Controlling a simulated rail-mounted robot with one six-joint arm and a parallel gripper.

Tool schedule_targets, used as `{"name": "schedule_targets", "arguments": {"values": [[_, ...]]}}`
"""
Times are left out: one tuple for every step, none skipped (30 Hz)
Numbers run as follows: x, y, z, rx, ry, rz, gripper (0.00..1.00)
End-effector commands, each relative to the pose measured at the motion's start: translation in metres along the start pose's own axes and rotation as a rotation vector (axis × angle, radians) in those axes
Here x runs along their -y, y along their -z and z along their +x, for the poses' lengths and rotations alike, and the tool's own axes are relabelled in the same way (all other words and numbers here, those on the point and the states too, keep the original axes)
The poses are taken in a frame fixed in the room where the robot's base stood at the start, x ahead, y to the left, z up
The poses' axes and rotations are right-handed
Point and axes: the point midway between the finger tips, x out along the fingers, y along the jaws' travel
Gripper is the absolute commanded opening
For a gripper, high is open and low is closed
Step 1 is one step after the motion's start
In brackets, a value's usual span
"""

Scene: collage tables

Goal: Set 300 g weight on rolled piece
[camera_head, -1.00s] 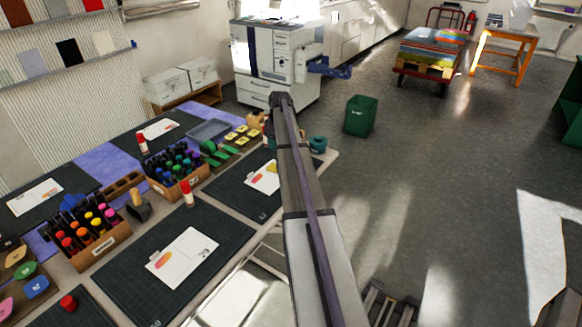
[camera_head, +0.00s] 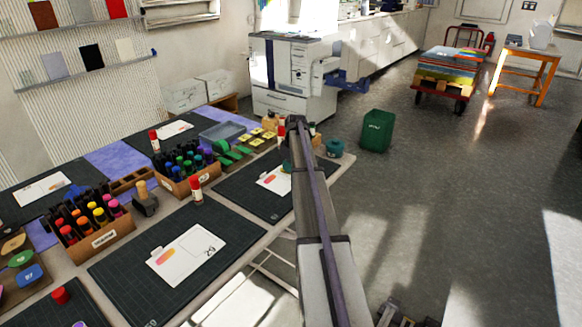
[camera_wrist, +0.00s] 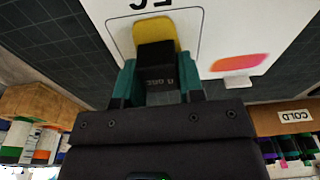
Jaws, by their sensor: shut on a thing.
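My gripper (camera_wrist: 155,88) has teal fingers and is shut on a dark block marked 300 g, the weight (camera_wrist: 156,66), in the wrist view. A yellow rounded piece (camera_wrist: 155,30) lies on a white card (camera_wrist: 108,12) and shows just beyond the weight, which partly covers it. I cannot tell whether the weight touches the piece or hangs just above it.
A nearer mat (camera_head: 130,272) bears another card (camera_head: 185,256). A box of warm-coloured markers (camera_head: 100,240) is farther left. A teal tape roll (camera_head: 334,148) stands at the table's right edge.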

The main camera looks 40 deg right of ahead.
Motion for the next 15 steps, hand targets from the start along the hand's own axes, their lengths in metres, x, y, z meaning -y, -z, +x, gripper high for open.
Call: {"name": "schedule_targets", "arguments": {"values": [[0.0, -0.0004, 0.0036, 0.0, 0.0, 0.0, 0.03], [0.0, -0.0002, 0.0019, 0.0, 0.0, 0.0, 0.38], [0.0, -0.0002, 0.0015, 0.0, 0.0, 0.0, 0.42], [0.0, -0.0002, 0.0015, 0.0, 0.0, 0.0, 0.45], [0.0, -0.0002, 0.0015, 0.0, 0.0, 0.0, 0.48], [0.0, -0.0002, 0.0015, 0.0, 0.0, 0.0, 0.52], [0.0, -0.0002, 0.0015, 0.0, 0.0, 0.0, 0.55], [0.0, -0.0002, 0.0015, 0.0, 0.0, 0.0, 0.57], [0.0, -0.0002, 0.0015, 0.0, 0.0, 0.0, 0.61], [0.0, -0.0002, 0.0015, 0.0, 0.0, 0.0, 0.61], [0.0, -0.0002, 0.0015, 0.0, 0.0, 0.0, 0.61], [0.0, -0.0002, 0.0015, 0.0, 0.0, 0.0, 0.61], [0.0, -0.0002, 0.0015, 0.0, 0.0, 0.0, 0.61], [0.0, -0.0002, 0.0015, 0.0, 0.0, 0.0, 0.61], [0.0, -0.0001, 0.0013, 0.0, 0.0, 0.0, 0.61]]}}
